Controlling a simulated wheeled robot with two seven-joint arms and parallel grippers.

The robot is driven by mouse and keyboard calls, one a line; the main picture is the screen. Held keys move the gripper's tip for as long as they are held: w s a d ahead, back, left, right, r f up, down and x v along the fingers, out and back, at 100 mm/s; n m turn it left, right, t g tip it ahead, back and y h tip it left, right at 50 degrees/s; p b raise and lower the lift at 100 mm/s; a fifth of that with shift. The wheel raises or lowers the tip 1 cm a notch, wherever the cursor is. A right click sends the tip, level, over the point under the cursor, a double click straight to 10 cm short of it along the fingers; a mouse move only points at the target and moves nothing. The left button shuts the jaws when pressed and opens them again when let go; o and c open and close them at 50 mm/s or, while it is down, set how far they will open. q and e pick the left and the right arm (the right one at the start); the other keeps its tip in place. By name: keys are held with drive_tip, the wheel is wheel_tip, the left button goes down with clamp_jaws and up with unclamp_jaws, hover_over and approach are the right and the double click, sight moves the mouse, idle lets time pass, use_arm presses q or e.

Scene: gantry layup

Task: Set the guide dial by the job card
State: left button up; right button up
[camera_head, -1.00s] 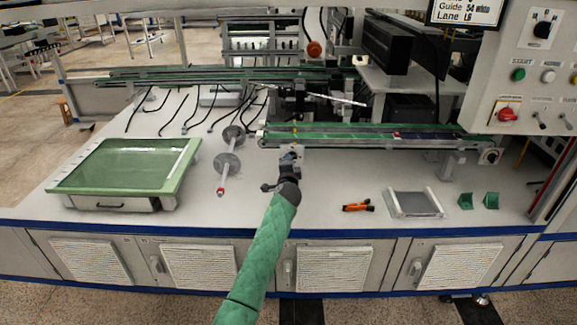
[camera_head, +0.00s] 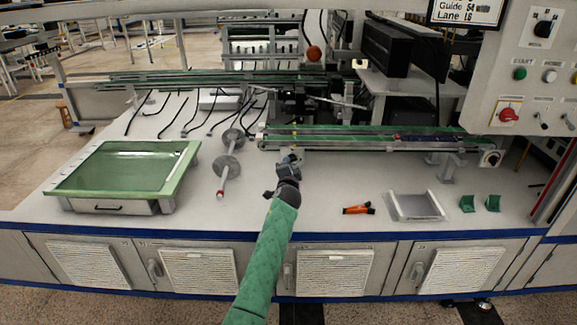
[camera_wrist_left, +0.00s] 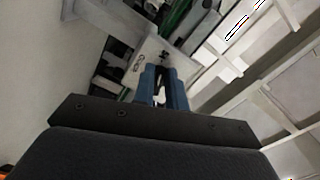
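The job card (camera_head: 466,10) is a dark-framed sign at the top right, cut by the picture edge; its lines read "Guide 54" and "Lane L6", small and blurred. My left gripper (camera_head: 289,160) is just in front of the near green conveyor rail (camera_head: 350,138). In the left wrist view, its blue fingers (camera_wrist_left: 161,76) stand a narrow gap apart, with nothing clearly held. Beyond the fingertips is a pale plate (camera_wrist_left: 147,57) with small dark marks and a dark knob-like part, possibly the guide dial; its setting is not readable. My right gripper is not in view.
A control panel (camera_head: 522,75) with a black rotary switch (camera_head: 543,27) and a red switch (camera_head: 509,114) is at right. A green-framed tray (camera_head: 125,168) is at left, beside a rod with discs (camera_head: 228,165). Orange tool (camera_head: 358,209) and metal tray (camera_head: 416,206) lie right.

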use_arm(q)
drive_tip(key=o, duration=0.3)
drive_tip(key=shift+s, duration=0.1)
drive_tip(key=s, duration=0.7)
drive_tip(key=shift+s, duration=0.3)
